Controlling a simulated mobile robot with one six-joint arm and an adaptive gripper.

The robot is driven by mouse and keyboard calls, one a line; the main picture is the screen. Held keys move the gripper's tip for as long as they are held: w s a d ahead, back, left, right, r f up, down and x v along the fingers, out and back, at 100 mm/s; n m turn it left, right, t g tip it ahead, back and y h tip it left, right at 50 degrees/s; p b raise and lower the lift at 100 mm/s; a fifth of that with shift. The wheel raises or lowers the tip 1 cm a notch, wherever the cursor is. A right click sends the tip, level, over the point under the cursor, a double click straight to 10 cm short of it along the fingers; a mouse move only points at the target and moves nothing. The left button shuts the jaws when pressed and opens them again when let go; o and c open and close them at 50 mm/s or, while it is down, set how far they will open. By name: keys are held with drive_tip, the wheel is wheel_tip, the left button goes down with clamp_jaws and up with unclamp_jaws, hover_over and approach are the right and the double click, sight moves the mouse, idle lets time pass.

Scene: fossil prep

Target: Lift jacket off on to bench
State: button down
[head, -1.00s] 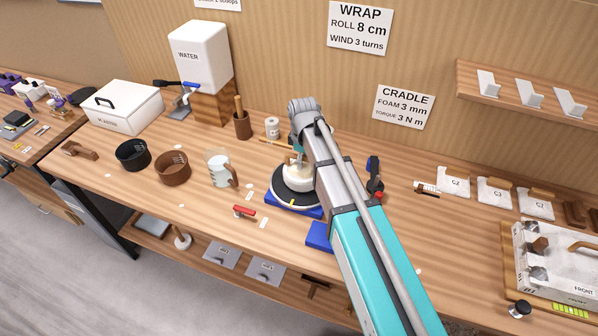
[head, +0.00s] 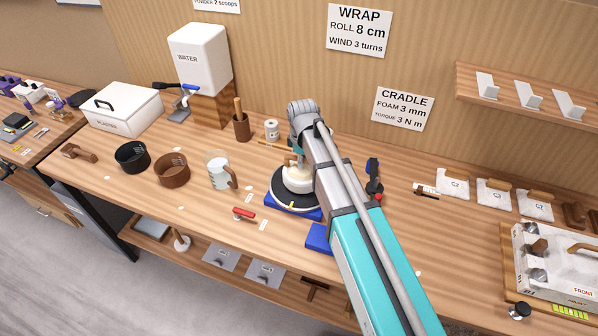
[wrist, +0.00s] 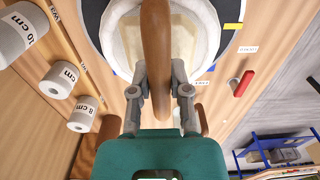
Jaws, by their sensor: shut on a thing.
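The white, round plaster jacket (head: 298,178) sits on a black turntable (head: 281,198) with a blue base, near the middle of the bench. In the wrist view the jacket (wrist: 192,50) shows as a pale ring with a beige inside. My gripper (wrist: 159,75) is shut on a brown wooden handle (wrist: 156,35) that crosses in front of the jacket. I cannot tell how the handle joins the jacket, or whether there is a gap under the jacket. In the head view my arm hides the jacket's right side and most of the gripper.
White rolls (wrist: 60,80) lie on the left in the wrist view. Bare bench (head: 420,235) shows to the right.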

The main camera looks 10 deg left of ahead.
drive_tip(key=shift+r, duration=0.2)
drive_tip(key=shift+r+p, duration=0.4)
drive_tip(key=shift+p, duration=0.1)
drive_tip(key=shift+r+p, duration=0.3)
drive_tip(key=shift+r+p, duration=1.2)
drive_tip(key=shift+r, duration=0.15)
idle(0.3)
drive_tip(key=shift+r+p, duration=2.4)
drive_tip(key=shift+p, duration=0.1)
drive_tip(key=shift+s+f, duration=0.1)
